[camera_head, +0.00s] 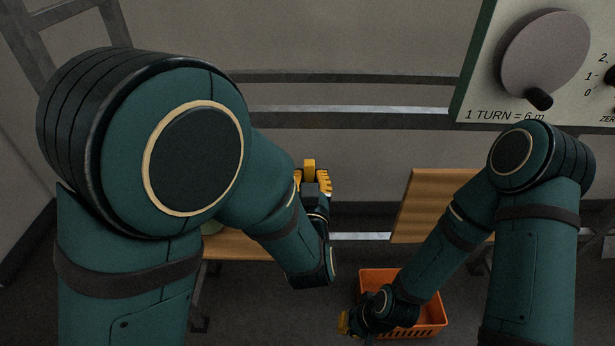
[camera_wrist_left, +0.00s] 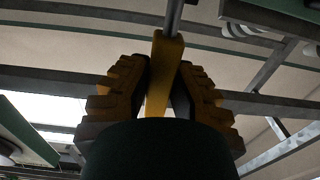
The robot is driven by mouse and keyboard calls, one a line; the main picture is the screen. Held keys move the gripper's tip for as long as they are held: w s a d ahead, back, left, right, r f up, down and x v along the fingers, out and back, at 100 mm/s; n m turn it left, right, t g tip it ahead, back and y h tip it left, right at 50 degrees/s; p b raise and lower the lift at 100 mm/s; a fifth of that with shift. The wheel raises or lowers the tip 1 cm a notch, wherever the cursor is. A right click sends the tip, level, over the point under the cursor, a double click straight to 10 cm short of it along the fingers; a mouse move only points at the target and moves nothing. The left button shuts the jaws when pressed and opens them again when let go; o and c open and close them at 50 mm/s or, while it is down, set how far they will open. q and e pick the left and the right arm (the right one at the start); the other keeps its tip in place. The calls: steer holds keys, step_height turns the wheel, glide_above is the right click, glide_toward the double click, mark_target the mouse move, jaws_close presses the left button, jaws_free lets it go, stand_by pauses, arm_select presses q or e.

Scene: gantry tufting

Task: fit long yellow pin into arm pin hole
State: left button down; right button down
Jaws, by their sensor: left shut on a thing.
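My left gripper (camera_head: 313,180) is raised near the middle of the head view, in front of the rails. It is shut on the long yellow pin (camera_head: 308,165), whose yellow part sticks up above the fingers. In the left wrist view the pin's yellow part (camera_wrist_left: 167,60) stands between both stepped fingers of the left gripper (camera_wrist_left: 164,82). A grey metal rod continues from its top and runs out of the picture. I cannot make out the arm pin hole in either view. My right gripper (camera_head: 345,323) hangs low beside the orange crate, and its fingers are mostly hidden.
The orange crate (camera_head: 443,331) stands on the floor at lower right. Wooden boards (camera_head: 429,204) lie right and left of the middle. Grey horizontal rails (camera_head: 350,118) cross behind the gripper. A panel with a dial and crank (camera_head: 545,50) is at upper right.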

arm_select(q)
steer(key=shift+w+f+b, duration=0.1)
steer(key=shift+f+b, duration=1.5)
steer(key=shift+f, duration=0.85)
steer(key=shift+r, duration=0.1)
steer(key=shift+f+b, duration=0.2)
steer(key=shift+b, duration=0.5)
steer(key=shift+f+b, duration=0.65)
steer(key=shift+f, duration=0.15)
steer(key=shift+f, duration=0.5)
steer(key=c, duration=0.9)
jaws_free()
step_height(320, 180, up, 10)
